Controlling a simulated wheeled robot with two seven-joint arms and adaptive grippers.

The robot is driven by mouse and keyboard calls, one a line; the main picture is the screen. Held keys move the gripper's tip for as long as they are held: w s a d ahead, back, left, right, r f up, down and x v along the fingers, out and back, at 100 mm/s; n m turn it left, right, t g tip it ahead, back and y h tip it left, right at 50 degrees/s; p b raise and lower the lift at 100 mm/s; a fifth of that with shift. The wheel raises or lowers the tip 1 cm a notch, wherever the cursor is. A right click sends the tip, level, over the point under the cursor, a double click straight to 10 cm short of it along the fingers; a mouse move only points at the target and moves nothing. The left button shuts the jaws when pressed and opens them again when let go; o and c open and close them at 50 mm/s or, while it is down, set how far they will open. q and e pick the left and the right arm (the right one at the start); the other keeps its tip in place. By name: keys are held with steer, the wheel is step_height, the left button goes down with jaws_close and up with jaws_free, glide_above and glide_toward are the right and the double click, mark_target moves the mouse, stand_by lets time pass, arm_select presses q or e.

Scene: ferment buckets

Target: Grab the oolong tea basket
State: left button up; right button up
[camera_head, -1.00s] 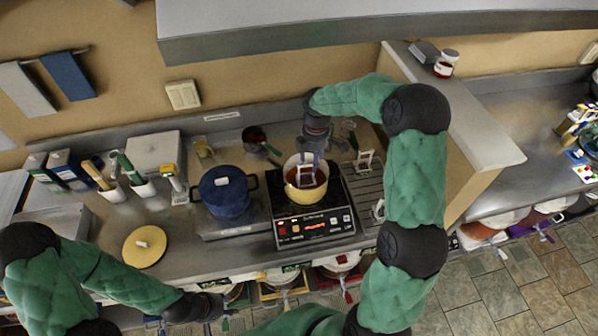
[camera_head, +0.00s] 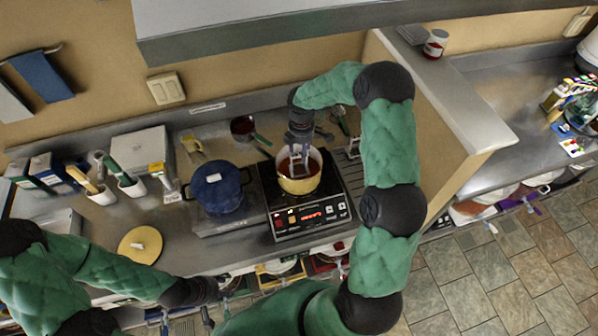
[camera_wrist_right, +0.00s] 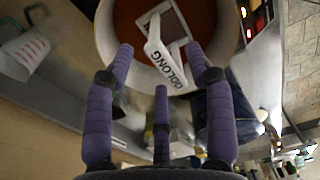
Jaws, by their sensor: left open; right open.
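A yellow pot (camera_head: 297,185) with red-brown liquid stands on the black cooktop (camera_head: 308,222). The oolong tea basket stands in the pot. In the right wrist view the oolong tea basket (camera_wrist_right: 165,65) shows a white handle lettered OOLONG and a mesh part in the liquid. My right gripper (camera_head: 299,160) reaches down over the pot. In the right wrist view my right gripper (camera_wrist_right: 160,55) is open, its purple fingers spread on either side of the handle. Contact with the handle cannot be told. My left gripper (camera_head: 216,303) is open and empty at the counter's front edge.
A blue lidded pot (camera_head: 218,190) stands left of the cooktop. A yellow disc lid (camera_head: 140,244) lies at the front left. A small dark red pan (camera_head: 243,126) is behind. A partition (camera_head: 440,110) rises at right.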

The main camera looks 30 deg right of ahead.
mark_target(301, 153)
steer(key=shift+w+d+f, duration=0.1)
steer(key=shift+f, duration=1.45)
jaws_close()
